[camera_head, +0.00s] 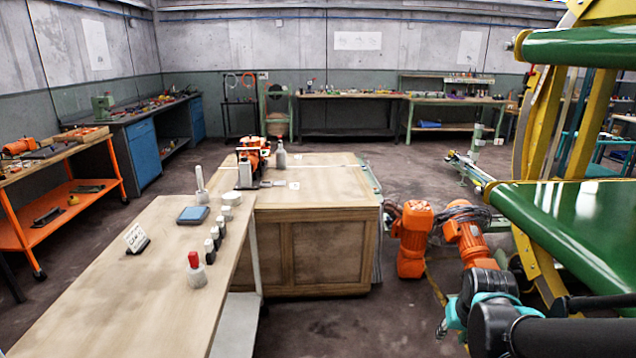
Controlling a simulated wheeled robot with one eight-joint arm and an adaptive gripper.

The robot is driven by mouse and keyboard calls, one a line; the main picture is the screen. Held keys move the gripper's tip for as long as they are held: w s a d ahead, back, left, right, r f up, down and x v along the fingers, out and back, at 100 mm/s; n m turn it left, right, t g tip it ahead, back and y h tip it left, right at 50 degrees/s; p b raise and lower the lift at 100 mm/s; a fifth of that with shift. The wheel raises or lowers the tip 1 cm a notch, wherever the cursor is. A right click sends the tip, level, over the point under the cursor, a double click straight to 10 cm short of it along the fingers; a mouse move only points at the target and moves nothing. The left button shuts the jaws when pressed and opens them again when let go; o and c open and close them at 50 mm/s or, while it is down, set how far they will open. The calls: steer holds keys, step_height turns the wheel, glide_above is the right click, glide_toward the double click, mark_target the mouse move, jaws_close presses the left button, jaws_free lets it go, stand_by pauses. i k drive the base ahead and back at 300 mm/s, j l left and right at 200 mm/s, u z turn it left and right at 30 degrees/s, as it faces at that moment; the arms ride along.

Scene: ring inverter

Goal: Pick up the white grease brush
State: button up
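A white upright piece like a brush handle (200,180) stands on a short round base at the back left of the light wooden table (130,290). It looks like the white grease brush, but its bristles cannot be made out. A similar piece with a red top (194,262) stands nearer on the same table. My dark and teal arm is at the lower right, well away from the table. A small metallic tip (440,327) at its left may be part of my gripper. The rest of the gripper is hidden, and its opening cannot be judged.
Orange motors (412,240) and a green and yellow machine (580,200) crowd the right.

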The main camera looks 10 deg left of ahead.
mark_target(197, 171)
steer(key=i+u, duration=0.5)
steer(key=i+l+u, duration=0.1)
steer(key=i+u, duration=0.4)
steer(key=i+l+u, duration=0.25)
steer(key=u, duration=0.25)
steer(key=i+l+u, duration=0.5)
steer(key=k+l+z, duration=0.1)
steer(key=z, duration=3.6)
steer(key=k+z, duration=0.1)
steer(key=z, duration=0.9)
steer(key=j+u, duration=0.1)
steer(key=u, duration=0.35)
steer(key=j+u, duration=0.1)
steer(key=u, duration=0.85)
steer(key=i+j+u, duration=0.1)
steer(key=u, duration=0.35)
steer(key=k+l+u, duration=0.15)
steer(key=u, duration=1.9)
